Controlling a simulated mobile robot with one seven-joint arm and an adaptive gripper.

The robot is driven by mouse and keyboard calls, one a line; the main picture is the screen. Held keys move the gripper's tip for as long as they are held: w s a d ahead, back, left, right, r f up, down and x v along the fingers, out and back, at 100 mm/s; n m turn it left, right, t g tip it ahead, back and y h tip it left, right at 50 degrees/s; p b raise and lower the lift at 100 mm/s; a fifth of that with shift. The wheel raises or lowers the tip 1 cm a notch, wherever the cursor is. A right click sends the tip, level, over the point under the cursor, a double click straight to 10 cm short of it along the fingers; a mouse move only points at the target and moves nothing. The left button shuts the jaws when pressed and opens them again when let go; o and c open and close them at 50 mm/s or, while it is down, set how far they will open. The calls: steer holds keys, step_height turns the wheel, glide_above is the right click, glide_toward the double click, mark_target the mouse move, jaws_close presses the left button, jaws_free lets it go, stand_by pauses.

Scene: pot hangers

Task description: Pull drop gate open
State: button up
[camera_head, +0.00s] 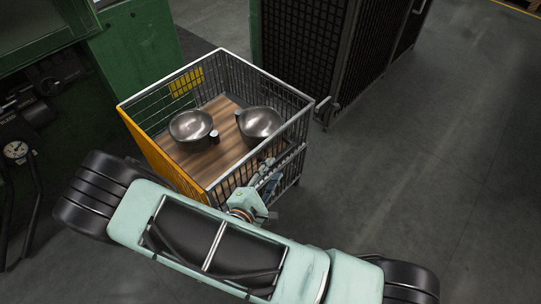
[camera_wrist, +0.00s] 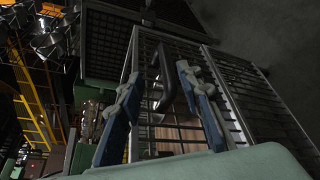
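The drop gate (camera_wrist: 185,136) is a wire-mesh panel on the side of a metal cage cart. It stands upright in the head view, partly hidden by my arm and gripper. In the head view my gripper (camera_head: 265,178) is close against the cart's near right side.
The cage cart (camera_head: 160,98) has a wooden floor and a yellow panel on its left. Two metal bowls (camera_head: 190,126) (camera_head: 260,123) sit inside. Green machinery (camera_head: 140,45) stands behind left, and a dark mesh enclosure (camera_head: 310,45) behind. The floor at right is clear.

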mark_target(278, 161)
steer(key=shift+y, duration=0.3)
steer(key=x, duration=0.3)
steer(key=b+x, duration=0.1)
steer(key=x, duration=0.2)
steer(key=f+b+x, duration=0.1)
steer(key=x, duration=0.2)
steer(key=shift+w+a+f, duration=0.15)
steer(key=shift+w+f, duration=0.05)
steer(key=shift+w, duration=0.15)
jaws_close()
